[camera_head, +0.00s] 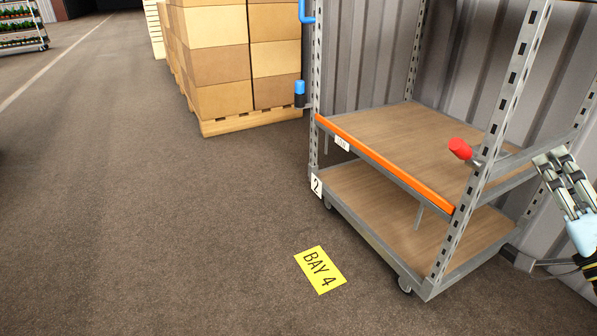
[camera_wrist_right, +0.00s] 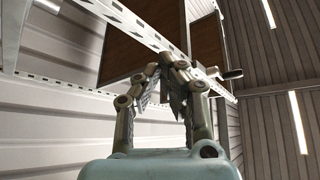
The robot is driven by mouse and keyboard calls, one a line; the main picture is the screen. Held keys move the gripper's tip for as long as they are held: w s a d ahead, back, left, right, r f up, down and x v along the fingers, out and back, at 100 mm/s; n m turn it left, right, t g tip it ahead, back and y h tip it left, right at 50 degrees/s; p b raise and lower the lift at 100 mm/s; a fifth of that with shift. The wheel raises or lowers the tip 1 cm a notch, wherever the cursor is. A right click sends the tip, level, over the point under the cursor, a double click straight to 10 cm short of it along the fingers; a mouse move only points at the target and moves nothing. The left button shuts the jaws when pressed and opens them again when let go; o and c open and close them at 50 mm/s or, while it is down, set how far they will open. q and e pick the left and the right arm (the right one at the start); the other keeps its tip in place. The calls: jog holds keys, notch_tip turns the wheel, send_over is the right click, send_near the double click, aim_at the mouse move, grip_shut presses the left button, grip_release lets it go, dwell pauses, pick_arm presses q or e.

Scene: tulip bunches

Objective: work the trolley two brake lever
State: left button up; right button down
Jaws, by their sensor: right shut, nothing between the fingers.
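The trolley (camera_head: 440,194) carries a "2" plate on its near left post and has two wooden shelves, the upper one with an orange front edge. A lever with a red knob (camera_head: 460,149) sticks out from its front right post, tilted up to the left. My right gripper (camera_head: 551,160) is to the right of that post, apart from the red knob, shut and empty. In the right wrist view the right gripper's fingers (camera_wrist_right: 168,65) meet before a perforated post, and a dark handle (camera_wrist_right: 233,74) shows just beyond them. My left gripper is out of view.
A blue-topped part (camera_head: 299,90) and a blue handle (camera_head: 307,12) sit at the trolley's left post. Stacked cartons (camera_head: 225,55) on a pallet stand behind left. A yellow "BAY 4" sign (camera_head: 320,269) lies on the floor. Open floor lies to the left; a corrugated wall (camera_head: 365,60) is behind.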

aim_at(466, 153)
pick_arm(q)
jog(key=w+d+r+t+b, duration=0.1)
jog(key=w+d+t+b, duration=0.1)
jog(key=b, duration=0.5)
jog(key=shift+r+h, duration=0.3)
pick_arm(e)
jog(key=w+a+f+n+y, duration=0.1)
jog(key=w+a, duration=0.3)
jog(key=w, duration=0.6)
jog(key=shift+y, duration=0.3)
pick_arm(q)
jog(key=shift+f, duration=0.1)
pick_arm(e)
jog(key=shift+w+f+n, duration=0.1)
jog(key=shift+f+n, duration=0.05)
jog(key=shift+n, duration=0.15)
